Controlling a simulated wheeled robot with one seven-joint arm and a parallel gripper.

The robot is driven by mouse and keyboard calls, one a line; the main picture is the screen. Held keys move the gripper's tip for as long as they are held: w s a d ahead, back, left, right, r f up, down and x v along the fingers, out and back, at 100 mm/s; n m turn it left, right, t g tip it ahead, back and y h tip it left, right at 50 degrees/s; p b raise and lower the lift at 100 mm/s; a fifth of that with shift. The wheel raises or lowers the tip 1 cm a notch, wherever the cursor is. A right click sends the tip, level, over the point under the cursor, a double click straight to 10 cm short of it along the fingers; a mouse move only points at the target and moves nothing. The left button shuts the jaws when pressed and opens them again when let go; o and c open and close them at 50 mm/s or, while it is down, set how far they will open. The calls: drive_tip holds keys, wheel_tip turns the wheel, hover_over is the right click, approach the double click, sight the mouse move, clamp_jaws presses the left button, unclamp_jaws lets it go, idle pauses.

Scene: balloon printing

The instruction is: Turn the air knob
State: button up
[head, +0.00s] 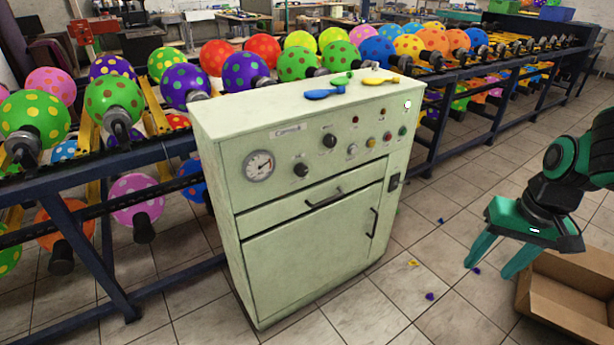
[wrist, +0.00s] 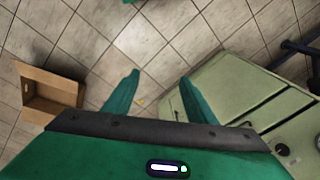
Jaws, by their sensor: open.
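A pale green control cabinet (head: 310,220) stands in the middle of the head view. Its upper front panel has two black knobs, one upper (head: 329,140) and one lower left (head: 301,170), beside a round gauge (head: 259,165). I cannot tell which knob is for air. My gripper (head: 490,270) is open and empty, right of the cabinet and apart from it, with its fingers pointing down. In the wrist view the open gripper (wrist: 160,78) is over bare floor, and the cabinet (wrist: 235,85) is at the right with a black knob (wrist: 282,150) near its edge.
An open cardboard box (head: 570,295) sits on the floor below my gripper at the right. Racks with dotted balloons (head: 245,72) stand behind and left of the cabinet. Flat balloons (head: 325,94) lie on the cabinet top. The tiled floor between cabinet and box is mostly free.

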drive_tip(key=w+a+f+t+y, duration=0.1)
drive_tip(key=w+a+f+y, duration=0.3)
drive_tip(key=a, duration=0.6)
drive_tip(key=w+a+f+t+y, duration=0.1)
drive_tip(key=w+a+y, duration=0.2)
drive_tip(key=w+a, duration=0.45)
drive_tip(key=w+a+f+t+y, duration=0.1)
drive_tip(key=w+a+f+y, duration=0.25)
drive_tip(key=a, duration=0.75)
drive_tip(key=m+t, duration=1)
drive_tip(key=m, duration=0.6)
approach(304, 172)
drive_tip(key=shift+x, duration=4.35)
drive_tip(key=shift+c, duration=0.2)
drive_tip(key=c, duration=1)
